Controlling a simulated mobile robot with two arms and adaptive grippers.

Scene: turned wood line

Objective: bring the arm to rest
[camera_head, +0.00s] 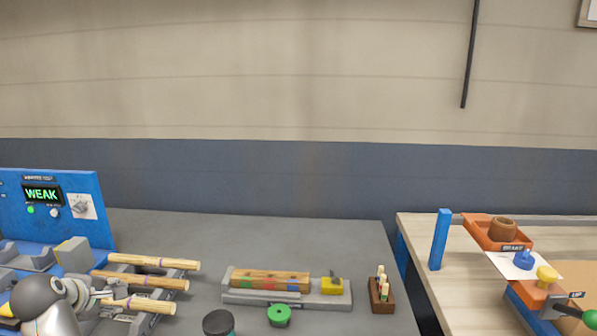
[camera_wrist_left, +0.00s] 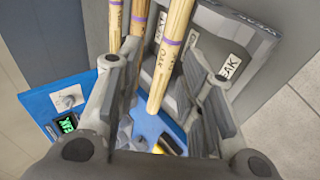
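My left gripper (camera_head: 88,292) is at the lower left of the head view, beside the wooden rods. In the left wrist view its two fingers stand apart, so the left gripper (camera_wrist_left: 166,85) is open. A pale rod with a purple band (camera_wrist_left: 171,50) shows between the fingers, with no finger visibly closed on it. Two more rods, a darker one (camera_wrist_left: 139,18) and a pale one (camera_wrist_left: 115,22), lie to its left. In the head view several rods (camera_head: 153,262) lie side by side on a grey rack. My right gripper is not in view.
A blue panel (camera_head: 85,183) with a display reading WEAK (camera_head: 42,194) stands at the left. A grey fixture with a wooden block (camera_head: 270,279), a green disc (camera_head: 279,315) and a peg holder (camera_head: 381,294) are on the grey bench. A wooden table with orange trays (camera_head: 480,232) is at right.

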